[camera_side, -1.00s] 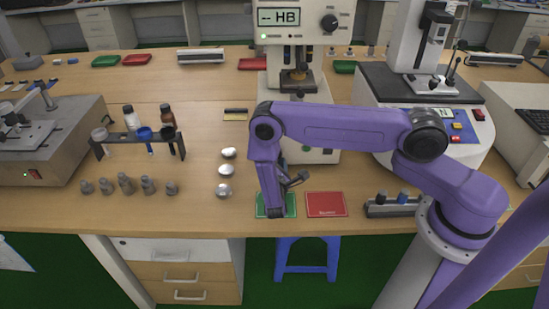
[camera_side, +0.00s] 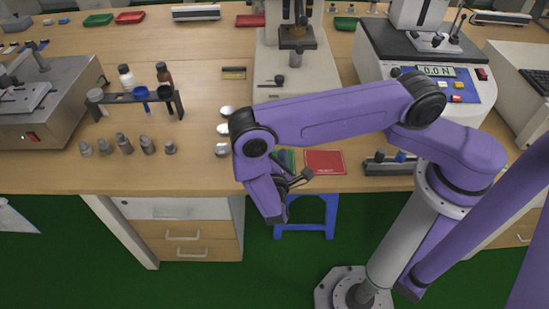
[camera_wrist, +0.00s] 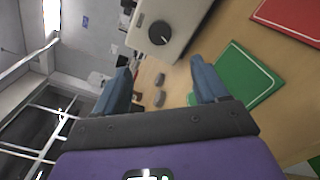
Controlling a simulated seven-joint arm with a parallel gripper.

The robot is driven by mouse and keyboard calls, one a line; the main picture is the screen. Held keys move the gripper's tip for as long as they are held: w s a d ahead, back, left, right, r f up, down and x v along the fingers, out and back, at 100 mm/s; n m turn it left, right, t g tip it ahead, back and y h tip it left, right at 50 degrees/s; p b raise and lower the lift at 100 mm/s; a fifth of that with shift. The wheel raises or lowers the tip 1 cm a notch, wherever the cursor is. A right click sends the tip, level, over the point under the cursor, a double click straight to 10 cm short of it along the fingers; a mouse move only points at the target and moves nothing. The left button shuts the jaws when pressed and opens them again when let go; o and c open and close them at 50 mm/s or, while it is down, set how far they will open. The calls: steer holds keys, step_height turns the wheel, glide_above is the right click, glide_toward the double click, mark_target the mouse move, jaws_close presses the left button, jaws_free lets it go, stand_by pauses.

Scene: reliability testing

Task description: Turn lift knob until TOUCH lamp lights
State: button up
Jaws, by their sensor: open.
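My gripper (camera_side: 302,179) is at the front table edge in the side view, beside the green card. In the wrist view my gripper (camera_wrist: 160,66) is open, its two blue-grey fingers apart with nothing between them. A round black knob (camera_wrist: 159,33) is on the front of a pale machine body, ahead of and apart from the fingertips. I cannot tell for certain that it is the lift knob. In the side view the pale tester (camera_side: 300,80) stands behind my arm, which hides its lower front. Its upper part is cut off, and I cannot make out a TOUCH lamp.
A green card (camera_wrist: 243,78) and a red card (camera_wrist: 290,18) lie on the table. Silver domed pieces (camera_side: 222,150) lie left of my arm. A bottle rack (camera_side: 140,98) and several grey weights (camera_side: 122,142) stand farther left. A console with a display (camera_side: 436,71) is at right.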

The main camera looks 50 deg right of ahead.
steer(key=shift+v, duration=1.65)
stand_by(0.8)
steer(key=shift+r+g, duration=0.3)
steer(key=shift+r, duration=0.1)
steer(key=s+d+r+m+g+y, duration=0.1)
steer(key=s+d+r+m+g, duration=0.1)
steer(key=s+r+g, duration=0.3)
steer(key=d+r+m+g, duration=0.1)
steer(key=r+m+g, duration=0.15)
steer(key=r, duration=0.45)
steer(key=s+d+r+g+y, duration=0.2)
steer(key=s+r+y, duration=0.3)
steer(key=s, duration=0.3)
steer(key=s+d+r+g+y, duration=0.1)
steer(key=s+r+g+y, duration=0.1)
steer(key=s+r+y, duration=0.4)
steer(key=s+n+y, duration=0.1)
steer(key=s, duration=0.2)
steer(key=shift+d, duration=0.35)
